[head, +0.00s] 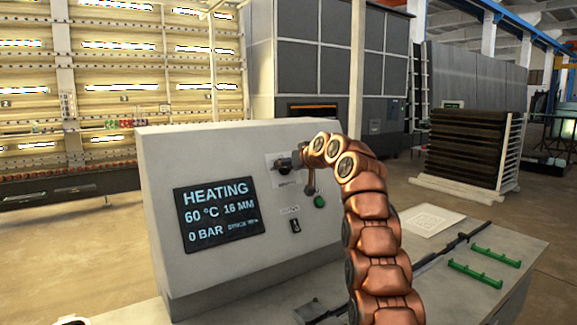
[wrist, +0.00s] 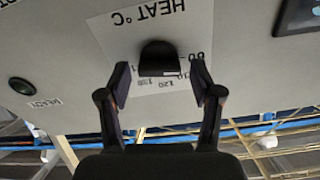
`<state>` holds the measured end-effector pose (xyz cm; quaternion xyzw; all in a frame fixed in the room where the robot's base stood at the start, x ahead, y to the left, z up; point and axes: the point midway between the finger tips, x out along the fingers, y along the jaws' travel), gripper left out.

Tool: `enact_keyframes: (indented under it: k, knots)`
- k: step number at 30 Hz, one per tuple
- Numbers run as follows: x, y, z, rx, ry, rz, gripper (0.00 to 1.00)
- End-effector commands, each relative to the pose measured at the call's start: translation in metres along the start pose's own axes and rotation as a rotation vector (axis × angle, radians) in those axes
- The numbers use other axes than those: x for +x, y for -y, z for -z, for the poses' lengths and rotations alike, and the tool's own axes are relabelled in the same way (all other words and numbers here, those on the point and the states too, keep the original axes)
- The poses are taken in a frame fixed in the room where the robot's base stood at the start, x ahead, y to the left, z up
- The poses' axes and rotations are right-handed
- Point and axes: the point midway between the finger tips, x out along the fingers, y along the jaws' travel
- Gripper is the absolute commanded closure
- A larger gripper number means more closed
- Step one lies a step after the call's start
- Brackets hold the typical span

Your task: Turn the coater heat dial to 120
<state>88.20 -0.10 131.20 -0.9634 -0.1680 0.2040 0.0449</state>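The heat dial (wrist: 158,58) is a black knob on a white plate marked "HEAT °C", seen upside down in the wrist view. A light mark on its edge faces the printed numbers, of which 120 and 130 are partly readable. My gripper (wrist: 159,69) is open, with one finger on each side of the dial and gaps between fingers and knob. In the head view my gripper (head: 291,162) is at the panel and the dial is mostly hidden by it. The screen (head: 219,214) reads HEATING, 60 °C, 16 MM, 0 BAR.
The grey control box (head: 165,165) stands on a pale table. A green button (head: 320,201) and a small black switch (head: 295,226) are below the dial. Green bars (head: 484,262) and a flat white sheet (head: 428,220) lie to the right.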

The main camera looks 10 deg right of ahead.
Motion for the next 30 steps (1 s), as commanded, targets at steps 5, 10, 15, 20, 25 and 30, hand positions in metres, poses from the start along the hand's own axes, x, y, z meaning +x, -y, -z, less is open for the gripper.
enact_keyframes:
  k: [5,10,15,20,25,30]
  knots:
    - [-0.0001,-0.0002,0.0000,0.000,0.000,0.000,0.57]
    - [-0.0002,-0.0001,0.0001,0.000,0.000,0.000,0.75]
    - [-0.0002,0.0000,0.0002,0.000,0.000,0.000,0.91]
    - [-0.0001,0.0000,0.0001,0.000,0.000,0.000,0.91]
    - [0.0004,0.0000,-0.0005,0.003,0.001,0.000,0.91]
    - [0.0007,-0.0005,-0.0011,0.009,0.003,0.000,0.91]
